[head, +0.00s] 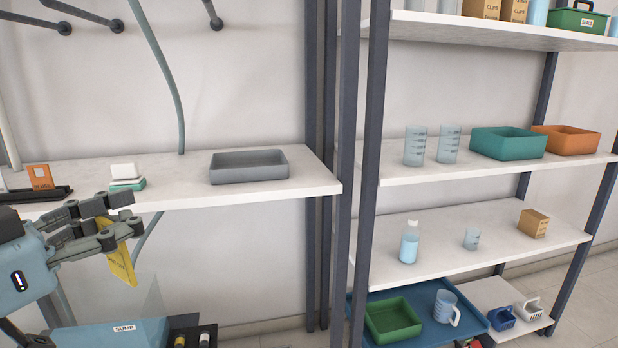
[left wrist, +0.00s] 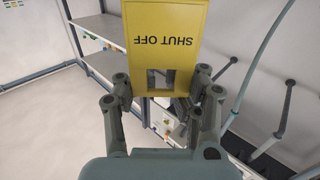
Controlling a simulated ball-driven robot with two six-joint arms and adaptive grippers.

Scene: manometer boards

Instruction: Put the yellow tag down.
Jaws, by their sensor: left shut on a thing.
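The yellow tag (head: 122,266) hangs tilted from my left gripper (head: 118,217) in the head view, in front of and below the front edge of the left shelf board (head: 240,196). In the left wrist view the yellow tag (left wrist: 165,42) shows the words "SHUT OFF" upside down. The fingers of my left gripper (left wrist: 168,98) are shut on its end with the slot. The tag touches no shelf that I can see. My right gripper is not in view.
A grey tray (head: 249,167) stands on the left board, with a white and green block (head: 126,177) and a dark rack (head: 40,194) left of it. Bare board lies between block and tray. A blue "SUMP" box (head: 125,331) stands below. Dark posts (head: 368,150) separate the right shelves.

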